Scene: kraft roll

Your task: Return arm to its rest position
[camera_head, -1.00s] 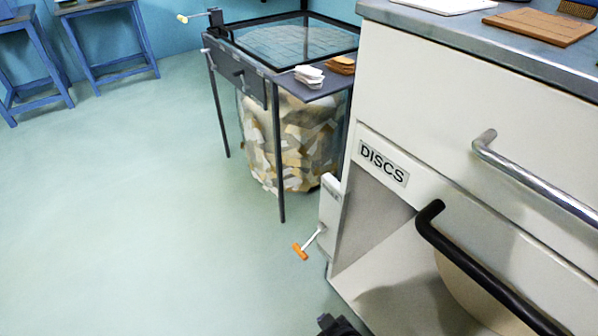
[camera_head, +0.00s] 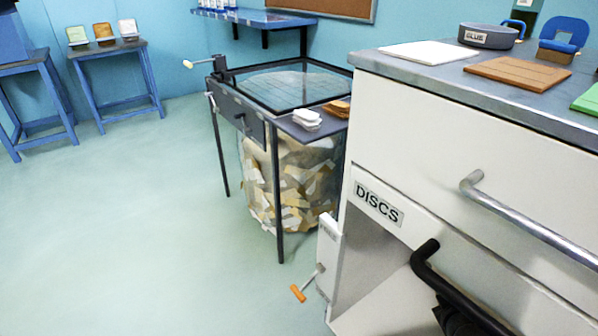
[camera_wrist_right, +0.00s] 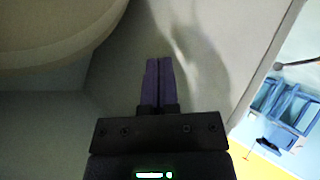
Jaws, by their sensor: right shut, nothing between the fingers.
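My right gripper (camera_wrist_right: 158,85) shows in the right wrist view with its two dark fingers together and nothing between them. A pale grey surface lies behind the fingers, and a large rounded cream object (camera_wrist_right: 60,25) is at the upper left. In the head view a dark part, perhaps of my right arm, shows at the bottom edge beside a black bar handle (camera_head: 430,262); its fingers cannot be made out there. My left gripper is in neither current view.
A white cabinet (camera_head: 450,130) with a DISCS label (camera_head: 379,205) and an open compartment fills the right. An orange-ended lever (camera_head: 298,292) juts from its left side. A dark-framed table (camera_head: 277,170) stands behind. The floor (camera_head: 120,240) at left is clear.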

